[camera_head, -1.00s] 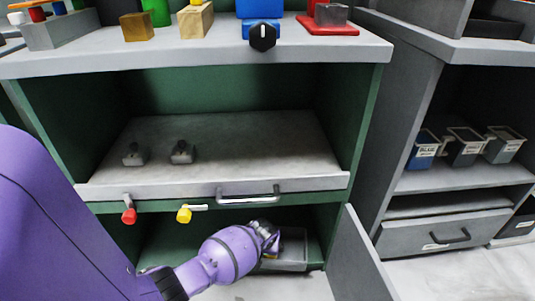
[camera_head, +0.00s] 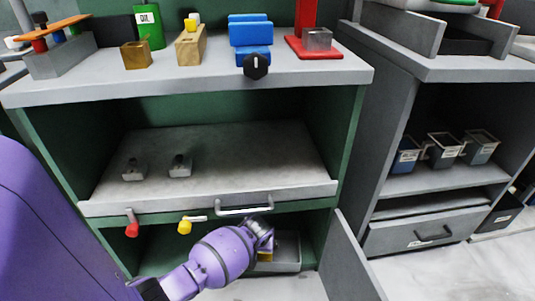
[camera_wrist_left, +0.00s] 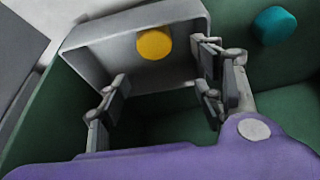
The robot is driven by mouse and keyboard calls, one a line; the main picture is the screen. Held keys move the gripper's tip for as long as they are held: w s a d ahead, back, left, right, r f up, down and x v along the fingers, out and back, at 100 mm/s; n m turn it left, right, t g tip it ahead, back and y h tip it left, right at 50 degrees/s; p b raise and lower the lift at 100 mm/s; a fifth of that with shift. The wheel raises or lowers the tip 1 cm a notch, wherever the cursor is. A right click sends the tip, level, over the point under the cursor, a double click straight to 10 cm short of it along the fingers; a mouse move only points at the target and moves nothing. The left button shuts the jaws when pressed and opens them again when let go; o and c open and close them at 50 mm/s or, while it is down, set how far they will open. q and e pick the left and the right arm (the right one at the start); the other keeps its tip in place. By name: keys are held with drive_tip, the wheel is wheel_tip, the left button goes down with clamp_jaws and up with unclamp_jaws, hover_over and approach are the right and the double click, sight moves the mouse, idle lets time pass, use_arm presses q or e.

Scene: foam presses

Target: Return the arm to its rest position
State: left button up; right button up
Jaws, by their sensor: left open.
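My left arm is purple and comes in from the lower left of the head view. Its gripper (camera_head: 262,238) is at the opening of the lower green compartment, beside a grey tray (camera_head: 287,264). In the left wrist view the gripper (camera_wrist_left: 165,92) is open, its grey fingers apart with nothing held between them. The grey tray (camera_wrist_left: 100,52) lies just beyond the fingers with a yellow round piece (camera_wrist_left: 154,44) in it. Whether a finger touches the tray I cannot tell. My right gripper is in neither view.
A teal round piece (camera_wrist_left: 275,24) lies beside the tray. The open grey door (camera_head: 350,262) stands right of my gripper. Free floor (camera_head: 440,275) lies to the right.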

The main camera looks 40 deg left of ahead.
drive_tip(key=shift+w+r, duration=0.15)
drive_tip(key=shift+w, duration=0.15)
